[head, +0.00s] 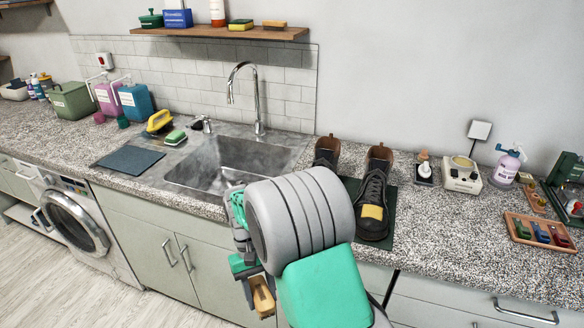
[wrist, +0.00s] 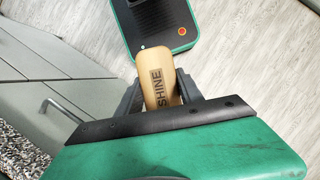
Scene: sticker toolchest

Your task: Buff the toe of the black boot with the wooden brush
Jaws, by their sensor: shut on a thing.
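My gripper (wrist: 159,92) is shut on a wooden brush (wrist: 161,72) marked "SHINE", with one finger on each side of it. In the head view my gripper (head: 249,280) hangs in front of the cabinet doors, below the counter edge, and the brush (head: 262,300) points down. The bristles cannot be made out. A black boot (head: 374,190) with a brown collar stands upright on a dark green mat (head: 408,205), toe towards me, with a yellow patch (head: 372,212) on its toe. A second boot (head: 327,152) stands left of it, mostly hidden by my arm. The gripper is apart from both.
A sink (head: 222,165) with a tall tap (head: 257,100) lies left of the boots. A white box with a dial (head: 461,176), a pump bottle (head: 506,166) and a wooden tray (head: 538,232) stand to the right. The counter front (head: 450,240) is bare.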

